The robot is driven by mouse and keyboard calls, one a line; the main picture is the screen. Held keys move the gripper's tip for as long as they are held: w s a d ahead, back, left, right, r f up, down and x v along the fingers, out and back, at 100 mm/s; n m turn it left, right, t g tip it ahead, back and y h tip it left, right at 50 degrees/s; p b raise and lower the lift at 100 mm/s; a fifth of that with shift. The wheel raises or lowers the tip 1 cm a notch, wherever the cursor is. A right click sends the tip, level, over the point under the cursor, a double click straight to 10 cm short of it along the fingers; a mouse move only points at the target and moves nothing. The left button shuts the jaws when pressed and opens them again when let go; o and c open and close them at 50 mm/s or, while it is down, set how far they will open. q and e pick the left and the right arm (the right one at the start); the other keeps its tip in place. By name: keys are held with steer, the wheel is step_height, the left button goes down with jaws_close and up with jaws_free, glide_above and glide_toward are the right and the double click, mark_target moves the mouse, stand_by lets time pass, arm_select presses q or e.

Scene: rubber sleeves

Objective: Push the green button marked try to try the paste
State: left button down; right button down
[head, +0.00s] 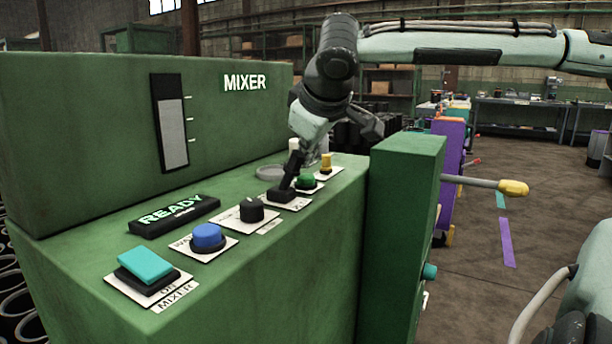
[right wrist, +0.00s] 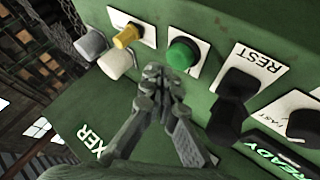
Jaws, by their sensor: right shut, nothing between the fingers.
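The green button (head: 306,181) sits on a white plate on top of the green mixer, between a black lever and a yellow knob. Its label is not readable. It also shows in the right wrist view (right wrist: 183,53). My right gripper (head: 312,130) is above the panel, pointing down, partly hidden by its own wrist. In the right wrist view the shut, empty fingertips (right wrist: 160,72) appear just beside the green button; I cannot tell whether they touch it. The left gripper is in neither view.
The black lever (head: 289,178) stands close by, as does the yellow knob (head: 326,162). A black dial (head: 251,209), blue button (head: 207,236) and teal switch (head: 149,265) line the panel. A READY sign (head: 173,214) is lit. A yellow-tipped handle (head: 512,188) juts out right.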

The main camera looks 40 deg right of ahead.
steer(key=shift+f, duration=0.45)
